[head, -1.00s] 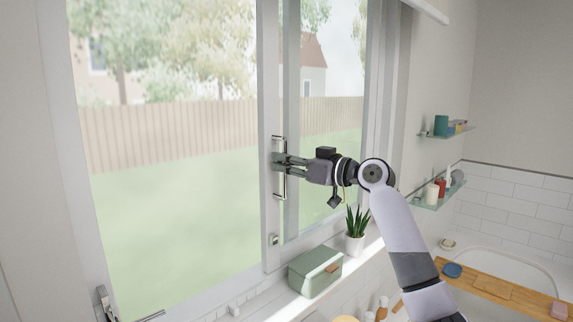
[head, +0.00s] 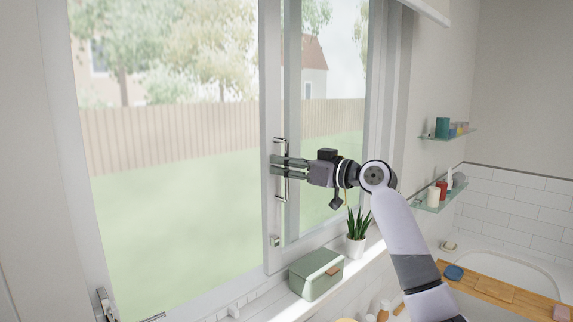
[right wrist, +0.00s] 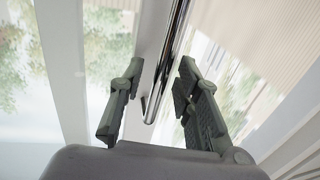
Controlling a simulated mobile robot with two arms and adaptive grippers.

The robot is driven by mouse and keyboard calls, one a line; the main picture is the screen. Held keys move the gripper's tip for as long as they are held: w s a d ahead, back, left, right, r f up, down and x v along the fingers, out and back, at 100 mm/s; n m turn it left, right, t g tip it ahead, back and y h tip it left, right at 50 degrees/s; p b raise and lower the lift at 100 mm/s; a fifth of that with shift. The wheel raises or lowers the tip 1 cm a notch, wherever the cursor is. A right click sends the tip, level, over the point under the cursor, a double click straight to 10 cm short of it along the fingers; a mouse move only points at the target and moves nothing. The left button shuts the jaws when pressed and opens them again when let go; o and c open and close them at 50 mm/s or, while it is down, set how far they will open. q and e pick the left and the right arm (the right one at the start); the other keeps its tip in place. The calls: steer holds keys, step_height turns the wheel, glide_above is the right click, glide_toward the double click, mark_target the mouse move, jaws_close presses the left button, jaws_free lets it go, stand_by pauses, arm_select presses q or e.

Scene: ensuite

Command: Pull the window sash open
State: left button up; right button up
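The window sash has a pale upright stile (head: 271,90) near the middle of the head view. A chrome bar handle (head: 281,190) stands upright on it. It also shows in the right wrist view (right wrist: 172,55). My right gripper (head: 274,166) is at the upper-middle part of the handle. In the right wrist view its two fingers (right wrist: 158,100) are apart, with the bar between them and clear space on the left side. The bar lies nearer the right finger; I cannot tell whether it touches. My left gripper is not in view.
On the sill below stand a green box (head: 312,278) and a potted plant (head: 356,243), close under my right arm. Glass shelves (head: 440,200) with bottles are on the wall to the right. A bath with a wooden tray (head: 500,290) is at lower right.

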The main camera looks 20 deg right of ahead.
steer(key=v, duration=1.2)
steer(key=shift+f, duration=0.1)
